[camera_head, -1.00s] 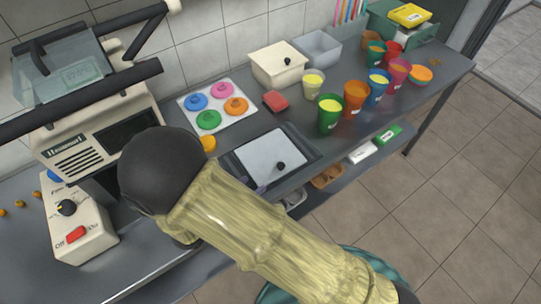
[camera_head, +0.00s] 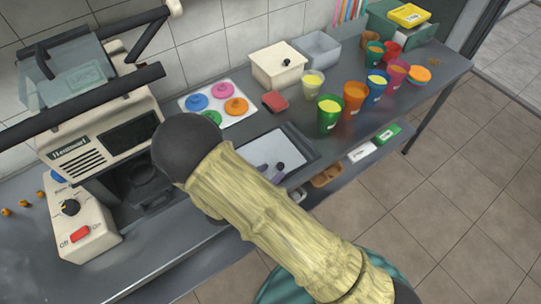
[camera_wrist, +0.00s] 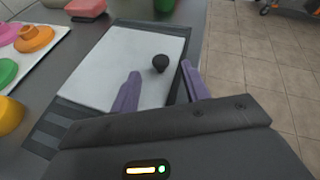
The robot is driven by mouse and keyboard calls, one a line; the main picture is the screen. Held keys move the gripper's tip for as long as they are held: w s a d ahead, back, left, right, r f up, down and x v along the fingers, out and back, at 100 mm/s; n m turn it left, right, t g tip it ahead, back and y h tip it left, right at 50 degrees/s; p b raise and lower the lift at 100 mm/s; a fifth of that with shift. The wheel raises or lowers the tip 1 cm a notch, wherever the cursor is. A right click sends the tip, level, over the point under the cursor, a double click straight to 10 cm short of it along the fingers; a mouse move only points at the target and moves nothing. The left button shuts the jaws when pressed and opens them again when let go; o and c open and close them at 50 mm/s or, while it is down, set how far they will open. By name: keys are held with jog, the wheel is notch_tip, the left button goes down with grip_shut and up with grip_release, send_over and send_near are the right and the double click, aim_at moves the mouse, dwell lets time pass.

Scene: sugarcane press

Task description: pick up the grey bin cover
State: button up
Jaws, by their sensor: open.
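The grey bin cover (camera_head: 268,148) is a flat light-grey panel with a small black knob (camera_head: 279,166), lying in a dark frame in the counter. My arm hides its lower left part in the head view. In the wrist view the cover (camera_wrist: 110,60) lies ahead and its knob (camera_wrist: 160,63) shows between my purple fingertips. My gripper (camera_wrist: 160,70) is open and empty, and its fingers are apart on either side of the knob in the picture. I cannot tell how far above the knob they are.
A white tray with coloured lids (camera_head: 246,118) and a red sponge (camera_head: 275,101) lie beyond the cover. Several cups, such as the green one (camera_head: 329,113), stand to the right. A cream lidded box (camera_head: 278,66) is at the wall, and the press (camera_head: 75,140) stands left.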

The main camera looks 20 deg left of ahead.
aim_at(279, 166)
jog(key=x, duration=0.3)
jog(key=shift+w+d, duration=0.15)
jog(key=shift+w, duration=0.05)
grip_shut()
dwell(0.4)
notch_tip(279, 166, up, 10)
dwell(0.6)
dwell(0.4)
